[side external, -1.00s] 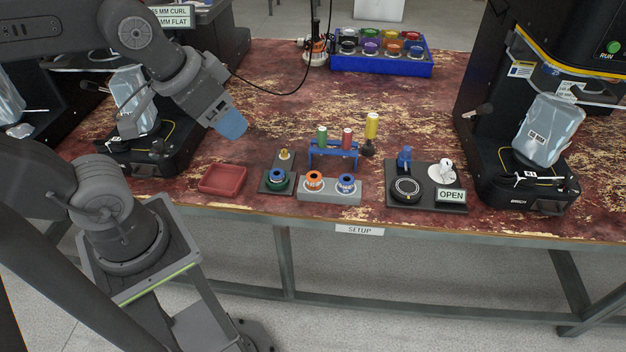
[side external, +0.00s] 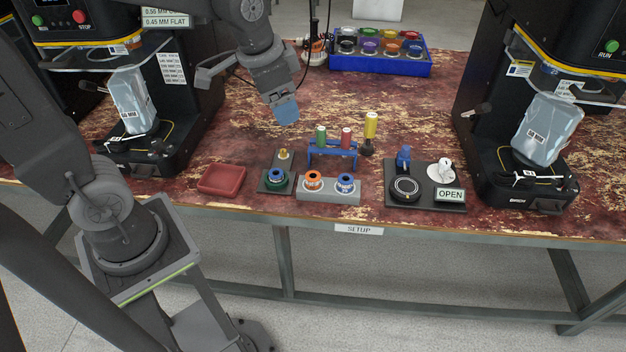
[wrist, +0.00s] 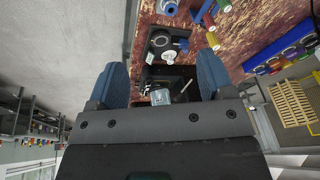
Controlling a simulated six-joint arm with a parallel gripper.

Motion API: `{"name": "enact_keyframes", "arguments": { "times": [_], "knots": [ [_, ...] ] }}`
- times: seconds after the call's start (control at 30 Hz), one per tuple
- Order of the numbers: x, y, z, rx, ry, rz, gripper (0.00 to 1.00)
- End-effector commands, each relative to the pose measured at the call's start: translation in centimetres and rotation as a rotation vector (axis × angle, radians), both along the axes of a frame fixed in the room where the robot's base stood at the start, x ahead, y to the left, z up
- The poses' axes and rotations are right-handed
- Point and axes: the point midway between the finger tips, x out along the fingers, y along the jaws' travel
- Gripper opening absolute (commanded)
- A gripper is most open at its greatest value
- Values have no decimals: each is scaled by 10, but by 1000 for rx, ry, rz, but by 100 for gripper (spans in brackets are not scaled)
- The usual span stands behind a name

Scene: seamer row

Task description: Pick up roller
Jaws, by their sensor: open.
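Several roller-like parts stand on the bench; I cannot tell which one is meant. An orange-ringed roller (side external: 313,180) and a blue-ringed roller (side external: 346,182) sit on a grey block (side external: 328,196). Green (side external: 321,135), red (side external: 346,138) and yellow (side external: 371,124) upright cylinders stand at and beside a blue rack (side external: 333,159). My gripper (side external: 286,112) is in the air above and behind these parts. In the wrist view its blue fingers (wrist: 162,64) are apart with nothing held.
A red tray (side external: 222,180) lies left of the rollers. A dark fixture (side external: 425,199) with an OPEN sign (side external: 451,195) stands right. Seamer machines flank the bench. A blue bin of coloured parts (side external: 381,66) stands at the back. Bare bench lies behind the rack.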

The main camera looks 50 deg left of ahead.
Motion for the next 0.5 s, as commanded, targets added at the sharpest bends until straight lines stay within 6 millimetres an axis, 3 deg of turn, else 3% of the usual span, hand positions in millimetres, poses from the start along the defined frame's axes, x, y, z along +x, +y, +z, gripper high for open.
{"name": "enact_keyframes", "arguments": {
  "times": [0.1,0.3,0.5],
  "knots": [
    [38,10,-28,25,75,-93,74],
    [89,28,-87,49,180,-260,74],
    [120,42,-147,52,259,-397,74]
  ]
}}
